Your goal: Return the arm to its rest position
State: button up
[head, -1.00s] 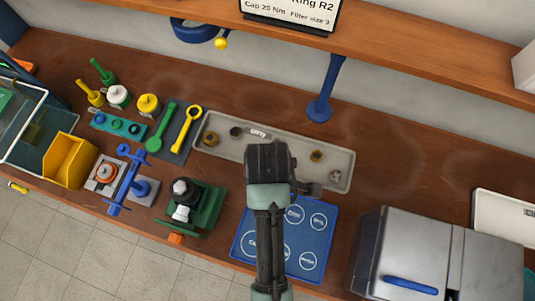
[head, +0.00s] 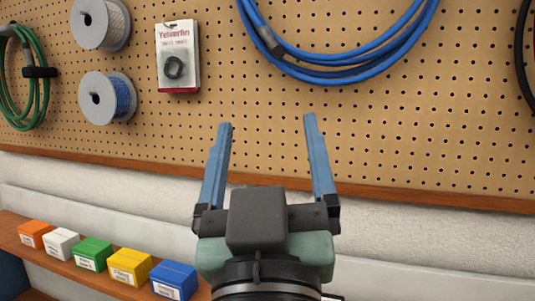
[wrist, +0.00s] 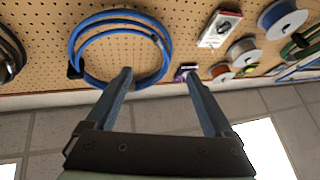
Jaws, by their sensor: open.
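My gripper (head: 267,125) is raised in front of the pegboard in the head view. Its two blue fingers point up and stand wide apart with nothing between them. The wrist view also shows my gripper (wrist: 158,85) open and empty, with its fingers toward the pegboard and a coiled blue hose. The gripper appears apart from the wall, though the exact distance cannot be told. The workbench is out of view in the head view.
The pegboard (head: 270,130) carries a blue hose coil (head: 340,70), a green coil (head: 40,72), a white-cord spool (head: 92,22), a blue-cord spool (head: 97,98) and a packaged part (head: 177,60). Several coloured boxes, including a blue box (head: 174,279), stand on a shelf at lower left.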

jog(key=s+r+m+t, duration=0.1)
jog(key=s+r+t, duration=0.2)
jog(key=s+r, duration=0.2)
notch_tip(320, 180, up, 2)
jog(key=shift+s+r+m, duration=0.1)
jog(key=shift+s+m, duration=0.2)
jog(key=shift+s, duration=0.1)
